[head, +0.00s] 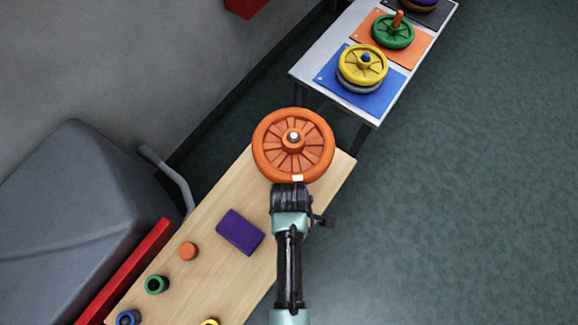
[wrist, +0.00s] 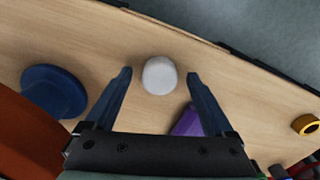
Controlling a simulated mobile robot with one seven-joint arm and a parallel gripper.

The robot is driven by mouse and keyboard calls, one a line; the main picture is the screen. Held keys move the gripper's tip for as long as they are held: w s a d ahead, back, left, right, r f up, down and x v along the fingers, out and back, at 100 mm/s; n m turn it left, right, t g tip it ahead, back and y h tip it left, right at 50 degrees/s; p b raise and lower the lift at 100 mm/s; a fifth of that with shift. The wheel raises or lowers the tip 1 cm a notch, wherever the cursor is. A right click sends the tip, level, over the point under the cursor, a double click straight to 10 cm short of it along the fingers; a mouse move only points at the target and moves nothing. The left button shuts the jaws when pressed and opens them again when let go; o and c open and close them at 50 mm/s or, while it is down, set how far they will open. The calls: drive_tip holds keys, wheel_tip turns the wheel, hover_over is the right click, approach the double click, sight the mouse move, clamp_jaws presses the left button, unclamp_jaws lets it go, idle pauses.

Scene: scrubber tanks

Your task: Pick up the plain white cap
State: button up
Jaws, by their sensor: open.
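The plain white cap (wrist: 159,75) stands on the wooden bench in the wrist view. It lies between the tips of my two fingers, with a gap on each side. My gripper (wrist: 159,73) is open and holds nothing. In the head view my gripper's wrist end reaches the lower rim of a large orange wheel (head: 270,160), and my fingers cannot be made out. A small white patch shows at that rim; I cannot tell whether it is the cap.
A dark blue round piece (wrist: 52,92) lies left of my fingers. A purple block (wrist: 187,122) is close by my right finger. A yellow ring (wrist: 305,124) is farther right. The wooden bench (head: 208,225) also bears small coloured pieces. A grey table (head: 315,62) holds stacked wheels.

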clamp_jaws()
idle(0.5)
